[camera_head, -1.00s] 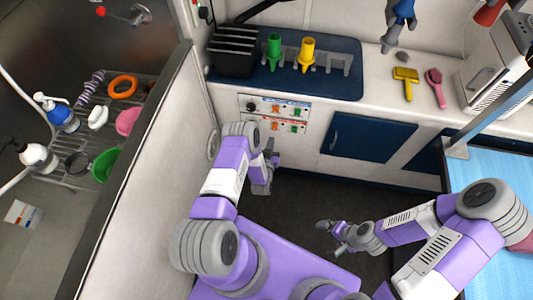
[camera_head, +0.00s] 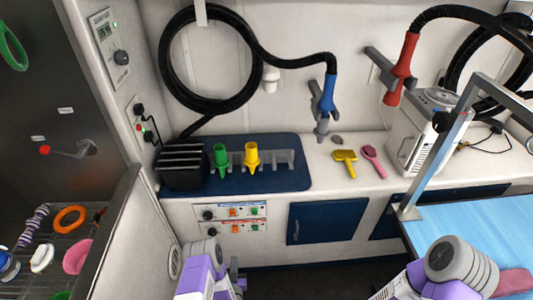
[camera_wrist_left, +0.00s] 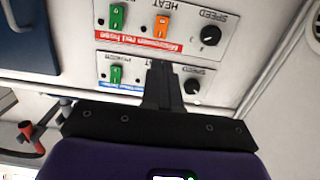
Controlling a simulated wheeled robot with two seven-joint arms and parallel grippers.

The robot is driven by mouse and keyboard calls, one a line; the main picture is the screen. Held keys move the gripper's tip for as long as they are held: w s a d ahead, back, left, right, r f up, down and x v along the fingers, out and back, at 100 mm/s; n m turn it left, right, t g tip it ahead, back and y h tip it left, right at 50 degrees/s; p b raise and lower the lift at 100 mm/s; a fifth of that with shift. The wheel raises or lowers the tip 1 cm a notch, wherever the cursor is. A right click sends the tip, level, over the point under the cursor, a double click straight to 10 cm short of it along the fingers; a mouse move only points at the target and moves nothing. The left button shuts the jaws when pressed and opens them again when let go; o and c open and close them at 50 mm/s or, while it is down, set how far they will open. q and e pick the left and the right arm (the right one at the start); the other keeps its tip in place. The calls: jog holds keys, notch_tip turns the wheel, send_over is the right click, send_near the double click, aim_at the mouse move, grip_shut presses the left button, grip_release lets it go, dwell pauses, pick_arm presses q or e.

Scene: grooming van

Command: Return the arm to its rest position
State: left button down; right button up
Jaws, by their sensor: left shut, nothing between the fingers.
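My left arm (camera_head: 203,272) comes up from the bottom edge of the head view, left of the middle. My left gripper (camera_head: 238,274) is at its end, small and partly cut off, in front of the cabinet below the counter. In the left wrist view my left gripper (camera_wrist_left: 164,88) has its dark fingers together, with nothing between them. It shows in front of the control panels, and I cannot tell if it touches them. My right arm (camera_head: 447,268) shows at the lower right; its gripper is out of the picture.
Two control panels (camera_head: 229,211) with knobs and switches are on the cabinet front, beside a blue door (camera_head: 327,222). The counter above holds a blue mat (camera_head: 297,178), a yellow brush (camera_head: 345,163) and a pink brush (camera_head: 373,161). A blue table (camera_head: 480,232) stands at right.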

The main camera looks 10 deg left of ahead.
pick_arm(q)
jog(key=s+d+r+g+h, duration=0.3)
jog(key=s+d+g+h, duration=0.1)
jog(key=s+d+g, duration=0.3)
jog(key=s+d+r+m+g+h, duration=0.1)
jog(key=s+d+r+g+h, duration=0.3)
jog(key=s+d+g, duration=0.4)
jog(key=s+h, duration=0.1)
jog(key=s, duration=0.2)
jog(key=shift+s+r+g, duration=0.25)
jog(key=shift+s+g, duration=0.05)
jog(key=shift+s, duration=0.05)
